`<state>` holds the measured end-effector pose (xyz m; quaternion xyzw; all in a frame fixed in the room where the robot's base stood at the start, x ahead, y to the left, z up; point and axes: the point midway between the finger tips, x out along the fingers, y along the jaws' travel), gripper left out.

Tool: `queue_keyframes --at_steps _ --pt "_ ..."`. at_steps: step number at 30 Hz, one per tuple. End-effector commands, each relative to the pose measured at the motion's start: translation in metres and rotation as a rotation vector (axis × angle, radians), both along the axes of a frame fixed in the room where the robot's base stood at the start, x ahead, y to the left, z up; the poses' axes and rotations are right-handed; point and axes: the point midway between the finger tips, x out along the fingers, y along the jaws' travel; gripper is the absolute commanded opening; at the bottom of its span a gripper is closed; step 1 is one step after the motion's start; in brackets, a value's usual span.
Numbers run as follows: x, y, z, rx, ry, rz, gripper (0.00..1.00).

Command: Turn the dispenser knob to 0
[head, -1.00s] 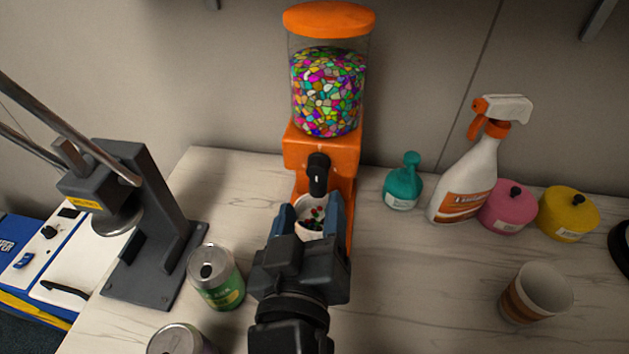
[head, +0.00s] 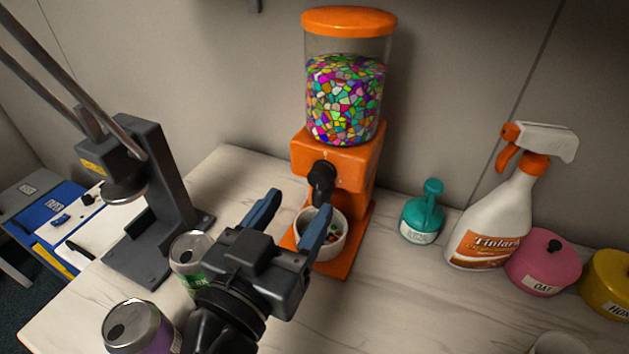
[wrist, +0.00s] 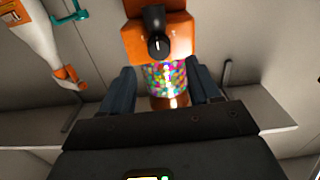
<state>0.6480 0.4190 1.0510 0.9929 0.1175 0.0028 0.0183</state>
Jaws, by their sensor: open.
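The orange dispenser (head: 340,150) stands upright on the counter, with a clear jar of multicoloured candy on top. Its black knob (head: 322,180) is on the front of the orange body. The knob also shows in the wrist view (wrist: 157,35), with a short white mark on its face. I cannot read any numbers around it. My gripper (head: 290,212) is open and empty, in front of and below the knob, apart from it. In the wrist view its two blue fingers stand apart below the knob. A white bowl (head: 338,242) with some candies sits on the dispenser's base, partly behind my right finger.
A dark grey press (head: 160,200) stands left. A green can (head: 188,262) and a purple can (head: 140,330) are beside my arm. A teal bottle (head: 422,215), a spray bottle (head: 488,225), a pink canister (head: 543,263) and a yellow canister (head: 608,280) stand right.

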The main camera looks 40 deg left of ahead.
Motion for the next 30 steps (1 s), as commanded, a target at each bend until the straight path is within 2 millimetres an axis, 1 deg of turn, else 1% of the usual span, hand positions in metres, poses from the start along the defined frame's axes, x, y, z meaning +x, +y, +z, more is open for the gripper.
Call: queue_keyframes --at_steps 1,6,12,17,23,26,30 --pt "0.008 0.001 0.002 -0.001 0.002 -0.004 0.62" --pt "0.034 0.008 0.002 -0.002 0.001 -0.002 0.62" --pt "0.056 0.013 0.001 -0.002 0.001 -0.001 0.62" --pt "0.062 0.015 0.001 -0.001 0.001 0.0 0.62" --pt "0.063 0.015 0.0 -0.001 0.001 0.001 0.62" --pt "0.063 0.015 0.0 -0.001 0.001 0.0 0.54" --pt "0.063 0.015 0.0 -0.002 0.001 0.0 0.41"
